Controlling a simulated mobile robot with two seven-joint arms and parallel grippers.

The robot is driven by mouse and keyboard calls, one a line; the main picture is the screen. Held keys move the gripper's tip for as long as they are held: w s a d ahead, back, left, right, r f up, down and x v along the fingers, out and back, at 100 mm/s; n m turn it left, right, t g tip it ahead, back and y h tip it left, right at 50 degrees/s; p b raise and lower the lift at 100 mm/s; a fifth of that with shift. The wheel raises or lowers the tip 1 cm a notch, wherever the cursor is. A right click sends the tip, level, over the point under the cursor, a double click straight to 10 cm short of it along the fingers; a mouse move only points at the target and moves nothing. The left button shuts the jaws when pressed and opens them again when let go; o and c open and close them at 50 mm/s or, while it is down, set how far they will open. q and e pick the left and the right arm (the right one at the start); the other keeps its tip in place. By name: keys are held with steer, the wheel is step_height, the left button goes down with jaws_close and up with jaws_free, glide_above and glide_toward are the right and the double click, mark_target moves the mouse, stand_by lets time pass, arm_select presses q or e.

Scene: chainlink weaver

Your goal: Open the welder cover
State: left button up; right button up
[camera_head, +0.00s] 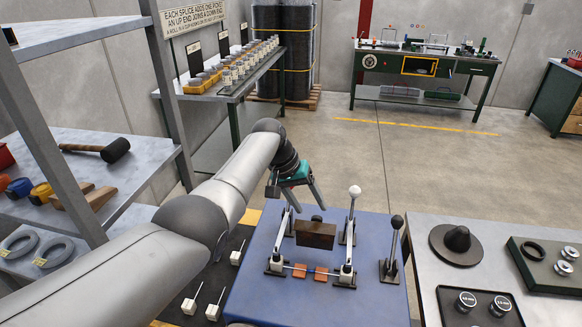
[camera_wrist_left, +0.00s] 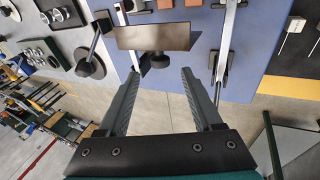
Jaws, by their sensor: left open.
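The welder is a fixture on a blue bench top (camera_head: 250,300). Its cover looks like a dark brown plate (camera_head: 316,236) held between two metal arms, with a small dark knob (camera_head: 317,218) on its upper edge. In the left wrist view the plate (camera_wrist_left: 153,36) and the knob (camera_wrist_left: 160,61) show ahead of the fingers. My left gripper (camera_head: 310,207) is open and empty, above and behind the cover. In the left wrist view its fingertips (camera_wrist_left: 158,72) point at the knob, one on each side; whether they reach its depth I cannot tell. My right gripper is not in view.
A lever with a white knob (camera_head: 354,191) stands right of the cover, and a black-knobbed lever (camera_head: 396,222) beyond it. Orange blocks (camera_head: 321,274) lie under the cover. White blocks with rods (camera_head: 189,305) sit on a dark mat to the left. A grey table (camera_head: 420,265) stands right.

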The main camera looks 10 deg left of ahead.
arm_select(q)
steer(key=v, duration=1.1)
steer(key=shift+s+a, duration=0.1)
steer(key=shift+a, duration=0.05)
